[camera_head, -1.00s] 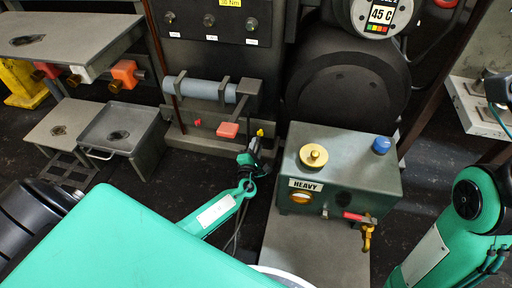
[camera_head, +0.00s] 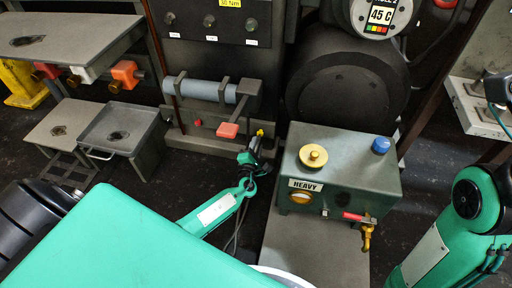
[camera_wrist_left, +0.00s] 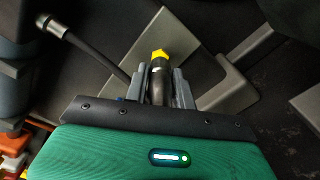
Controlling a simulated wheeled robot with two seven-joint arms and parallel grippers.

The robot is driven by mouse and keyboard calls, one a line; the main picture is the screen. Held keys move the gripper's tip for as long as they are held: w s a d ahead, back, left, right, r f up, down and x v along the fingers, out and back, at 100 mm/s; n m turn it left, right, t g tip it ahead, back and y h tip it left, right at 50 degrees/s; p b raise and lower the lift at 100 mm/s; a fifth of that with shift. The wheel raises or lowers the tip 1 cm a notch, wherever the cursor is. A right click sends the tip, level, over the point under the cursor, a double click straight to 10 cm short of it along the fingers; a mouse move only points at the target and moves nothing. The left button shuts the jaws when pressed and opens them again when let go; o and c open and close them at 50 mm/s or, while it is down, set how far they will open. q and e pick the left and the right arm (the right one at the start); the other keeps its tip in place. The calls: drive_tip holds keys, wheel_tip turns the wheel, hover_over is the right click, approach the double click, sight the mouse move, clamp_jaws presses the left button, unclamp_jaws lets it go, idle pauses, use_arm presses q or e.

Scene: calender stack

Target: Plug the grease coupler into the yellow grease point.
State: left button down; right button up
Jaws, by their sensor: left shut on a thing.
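The yellow grease point (camera_head: 260,132) is a small yellow knob low in front of the dark machine. It also shows in the left wrist view (camera_wrist_left: 159,55). My left gripper (camera_head: 256,144) is just below it, with its two grey fingers (camera_wrist_left: 160,88) shut on the grease coupler (camera_wrist_left: 158,80), a dark cylinder with a lighter band. The coupler's far end lines up with the yellow point and looks close to it or touching. I cannot tell whether it is seated. My right arm shows at the right edge, its gripper out of view.
A green box marked HEAVY (camera_head: 340,170), with a brass cap, blue knob and red-handled tap, stands just right of my left gripper. A red-orange block (camera_head: 228,130) and a grey roller (camera_head: 200,89) are left of the yellow point. A black hose (camera_wrist_left: 90,52) shows in the wrist view.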

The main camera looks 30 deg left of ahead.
use_arm(q)
drive_tip(key=shift+x, duration=0.9)
drive_tip(key=c, duration=0.8)
unclamp_jaws()
drive_tip(key=shift+o, duration=0.2)
drive_tip(key=shift+p+v, duration=0.5)
drive_tip(key=shift+v, duration=0.65)
drive_tip(key=p+v, duration=0.2)
drive_tip(key=v, duration=0.2)
drive_tip(key=shift+s, duration=0.35)
